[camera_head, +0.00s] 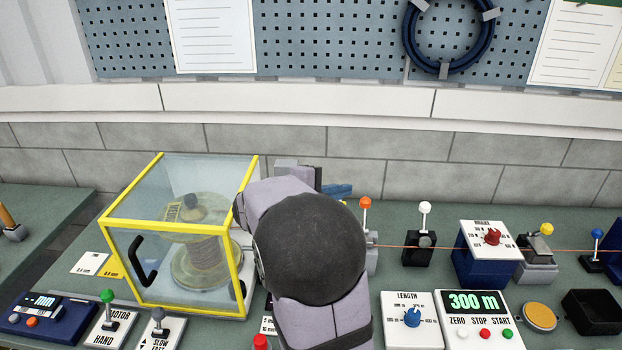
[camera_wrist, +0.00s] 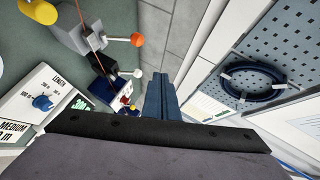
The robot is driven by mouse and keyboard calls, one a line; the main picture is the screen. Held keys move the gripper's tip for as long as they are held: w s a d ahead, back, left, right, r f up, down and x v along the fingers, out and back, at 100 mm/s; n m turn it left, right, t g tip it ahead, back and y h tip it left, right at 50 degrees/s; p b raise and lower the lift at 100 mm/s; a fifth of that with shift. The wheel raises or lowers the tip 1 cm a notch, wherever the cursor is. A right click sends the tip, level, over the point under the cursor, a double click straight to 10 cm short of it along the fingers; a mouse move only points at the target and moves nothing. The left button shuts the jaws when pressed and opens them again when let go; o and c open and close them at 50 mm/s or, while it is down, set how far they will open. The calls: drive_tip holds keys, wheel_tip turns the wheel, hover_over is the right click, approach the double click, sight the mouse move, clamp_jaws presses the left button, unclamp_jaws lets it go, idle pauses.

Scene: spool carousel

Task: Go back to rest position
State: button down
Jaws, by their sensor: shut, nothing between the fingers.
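My gripper (camera_wrist: 161,78) has its blue fingers together with nothing between them. In the head view a blue fingertip (camera_head: 338,190) shows behind my arm, above the back of the bench, right of the yellow-framed guard box. My grey arm and its dark round joint stand in the middle of that view and hide the bench behind them. In the wrist view the fingers appear against the grey block wall, clear of the bench devices.
The yellow-framed clear box (camera_head: 154,222) with a spool (camera_head: 200,262) inside stands close left of my arm. An orange-knobbed lever (camera_head: 365,203), a white-knobbed lever (camera_head: 425,208) and a thin orange line lie to the right. The counter (camera_head: 473,303) reads 300 m.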

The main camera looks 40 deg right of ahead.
drive_tip(key=w+a+n+t+y+p, duration=0.3)
drive_tip(key=w+a+n+t+p, duration=0.3)
drive_tip(key=w+a, duration=0.25)
drive_tip(key=s+a+f+n+y, duration=0.25)
drive_tip(key=a+f+y, duration=0.2)
drive_tip(key=a, duration=0.45)
drive_tip(key=s+a+f+n+g+y, duration=0.1)
drive_tip(key=s+a+f+n+y, duration=0.2)
drive_tip(key=a+f, duration=0.45)
drive_tip(key=s+a+f+n+y, duration=0.2)
drive_tip(key=a+f+n+y, duration=0.15)
drive_tip(key=a, duration=0.65)
drive_tip(key=s+a+f+n+g+y+b, duration=0.25)
drive_tip(key=s+a+n, duration=0.25)
drive_tip(key=n, duration=0.4)
drive_tip(key=s+d+f+n+g+h+b, duration=0.2)
drive_tip(key=s+d+n, duration=0.3)
drive_tip(key=s+n, duration=0.3)
drive_tip(key=shift+s+f+g+b, duration=0.2)
drive_tip(key=shift+s+g+b, duration=0.5)
drive_tip(key=shift+g+b, duration=0.05)
